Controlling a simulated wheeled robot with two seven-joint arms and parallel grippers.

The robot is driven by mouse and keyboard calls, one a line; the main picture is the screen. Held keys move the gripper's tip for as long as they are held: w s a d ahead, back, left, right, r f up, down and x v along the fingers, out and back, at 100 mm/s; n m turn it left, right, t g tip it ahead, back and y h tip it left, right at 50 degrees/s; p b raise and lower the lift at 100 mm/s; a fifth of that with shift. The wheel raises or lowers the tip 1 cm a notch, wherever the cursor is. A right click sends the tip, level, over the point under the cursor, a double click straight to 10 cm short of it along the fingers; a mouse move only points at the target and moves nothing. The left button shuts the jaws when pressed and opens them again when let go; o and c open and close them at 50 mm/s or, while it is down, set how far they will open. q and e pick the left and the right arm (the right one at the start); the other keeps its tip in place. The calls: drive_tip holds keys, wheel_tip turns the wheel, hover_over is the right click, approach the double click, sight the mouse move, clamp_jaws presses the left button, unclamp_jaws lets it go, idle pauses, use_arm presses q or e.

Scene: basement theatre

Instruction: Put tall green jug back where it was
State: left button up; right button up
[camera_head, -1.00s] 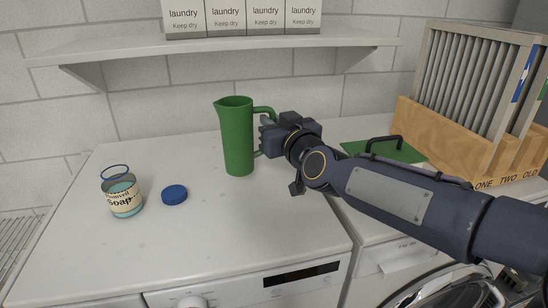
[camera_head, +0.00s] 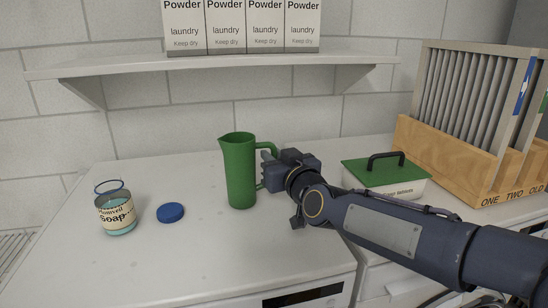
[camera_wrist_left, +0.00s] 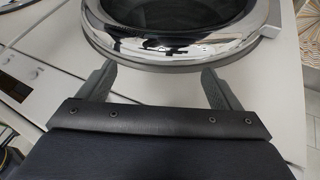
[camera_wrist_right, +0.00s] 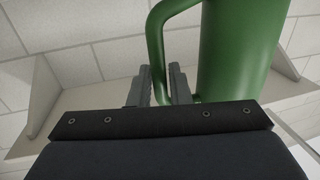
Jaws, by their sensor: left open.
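The tall green jug (camera_head: 239,172) stands upright at the middle of the white worktop (camera_head: 200,265), its handle to the right. Whether its base touches the worktop or hangs just above it, I cannot tell. My right gripper (camera_head: 267,171) reaches in from the right and is shut on the jug's handle. In the right wrist view the green handle (camera_wrist_right: 157,35) passes between the close fingers (camera_wrist_right: 160,78), beside the jug body (camera_wrist_right: 238,45). My left gripper (camera_wrist_left: 160,80) is open and empty in the left wrist view, in front of a round chrome-rimmed machine door (camera_wrist_left: 170,45).
A soap jar (camera_head: 115,213) and a blue lid (camera_head: 171,212) are left of the jug. A green-lidded box (camera_head: 385,174) and a wooden rack (camera_head: 455,160) stand right. A shelf (camera_head: 220,64) with powder boxes (camera_head: 265,28) hangs above. The worktop's front left is clear.

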drive_tip(key=o, duration=0.3)
drive_tip(key=shift+r, duration=0.15)
drive_tip(key=shift+s+d+r, duration=0.1)
drive_tip(key=shift+s+r, duration=0.05)
drive_tip(key=shift+s, duration=0.05)
drive_tip(key=p+v, duration=0.2)
drive_tip(key=v, duration=0.9)
drive_tip(key=shift+s, duration=0.35)
drive_tip(key=shift+d, duration=0.1)
